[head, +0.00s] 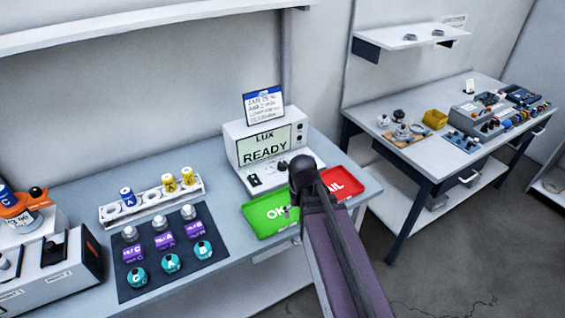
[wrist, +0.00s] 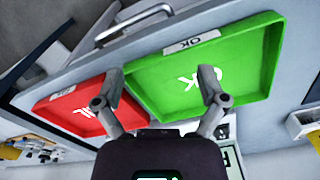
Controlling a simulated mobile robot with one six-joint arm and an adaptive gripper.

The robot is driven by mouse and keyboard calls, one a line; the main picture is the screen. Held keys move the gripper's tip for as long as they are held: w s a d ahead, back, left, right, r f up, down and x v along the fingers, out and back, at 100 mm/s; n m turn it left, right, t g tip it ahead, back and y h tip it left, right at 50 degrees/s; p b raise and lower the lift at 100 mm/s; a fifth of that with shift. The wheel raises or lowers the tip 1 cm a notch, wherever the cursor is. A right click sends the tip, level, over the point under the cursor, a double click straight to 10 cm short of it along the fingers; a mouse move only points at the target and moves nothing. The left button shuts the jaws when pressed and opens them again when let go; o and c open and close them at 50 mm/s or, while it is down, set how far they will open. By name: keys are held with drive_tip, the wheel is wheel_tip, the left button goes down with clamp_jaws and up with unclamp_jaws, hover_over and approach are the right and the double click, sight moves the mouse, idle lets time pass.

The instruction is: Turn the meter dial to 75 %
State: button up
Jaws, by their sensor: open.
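The white meter box (head: 232,130) stands on the bench in the head view, its screen reading LUX and READY. Small dark controls show on its sloped front panel and right side. I cannot tell which is the dial or read its setting. Part of the meter shows at the lower edge, mostly hidden by my gripper body.
A dark mat (head: 131,290) with several sensor parts lies left of the green tray. A white rack (head: 110,217) stands behind it. A grey device (head: 88,262) with knobs is at far left. A shelf (head: 150,22) hangs above. Another cluttered bench (head: 430,165) stands right.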

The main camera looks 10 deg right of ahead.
sight(282, 164)
drive_tip(key=w+r+m+p, duration=0.3)
drive_tip(key=w+r+p, duration=0.2)
drive_tip(key=w, duration=0.8)
drive_tip(key=w+r+m+p, duration=0.3)
drive_tip(key=w+r+p, duration=0.2)
drive_tip(key=w, duration=0.9)
drive_tip(key=shift+r, duration=0.5)
drive_tip(key=shift+f, duration=0.15)
wheel_tip(282, 164, down, 14)
drive_tip(key=b, duration=1.3)
drive_tip(key=shift+r, duration=0.25)
drive_tip(key=c, duration=1.1)
drive_tip(key=shift+s+a, duration=0.1)
drive_tip(key=shift+a, duration=0.1)
drive_tip(key=shift+c, duration=0.2)
drive_tip(key=shift+d, duration=0.1)
